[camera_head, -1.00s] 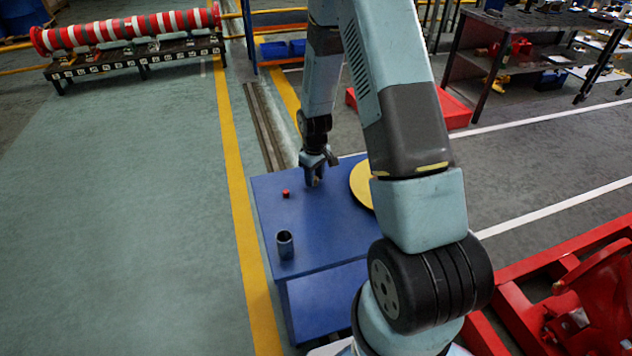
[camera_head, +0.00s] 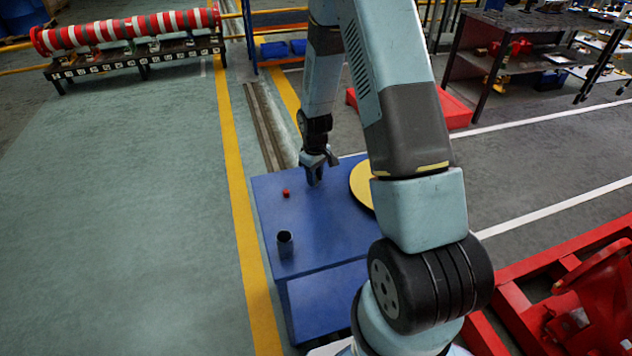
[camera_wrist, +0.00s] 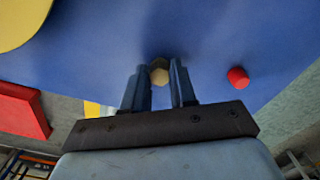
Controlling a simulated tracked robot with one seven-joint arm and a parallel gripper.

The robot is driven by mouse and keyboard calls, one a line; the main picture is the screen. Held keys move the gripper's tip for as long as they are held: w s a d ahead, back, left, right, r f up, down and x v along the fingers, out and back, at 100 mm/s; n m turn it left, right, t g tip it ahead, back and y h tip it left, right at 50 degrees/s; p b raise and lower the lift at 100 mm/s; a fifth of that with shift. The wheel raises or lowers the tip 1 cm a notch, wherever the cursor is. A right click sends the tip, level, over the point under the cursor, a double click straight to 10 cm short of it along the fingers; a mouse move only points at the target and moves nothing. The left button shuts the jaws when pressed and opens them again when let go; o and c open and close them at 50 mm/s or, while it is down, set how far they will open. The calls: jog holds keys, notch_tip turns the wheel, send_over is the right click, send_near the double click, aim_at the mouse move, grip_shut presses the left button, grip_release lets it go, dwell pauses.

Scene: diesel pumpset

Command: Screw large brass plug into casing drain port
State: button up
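The brass hex-shaped plug (camera_wrist: 159,73) shows in the wrist view over the blue table top, between the tips of my gripper (camera_wrist: 160,82). One finger stands on each side of it, with little or no gap; I cannot tell whether they grip it. In the head view my gripper (camera_head: 314,180) points down close to the blue table (camera_head: 320,235), near its far edge. The plug cannot be made out there. No drain port can be made out.
A small red piece (camera_head: 286,193) and a dark open cylinder (camera_head: 285,244) stand on the table, left of and nearer than my gripper. A yellow disc (camera_head: 361,184) lies to its right. Red machinery (camera_head: 590,305) stands at lower right.

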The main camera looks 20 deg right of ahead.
grip_shut()
jog(key=shift+r, duration=0.1)
jog(key=shift+r, duration=1.65)
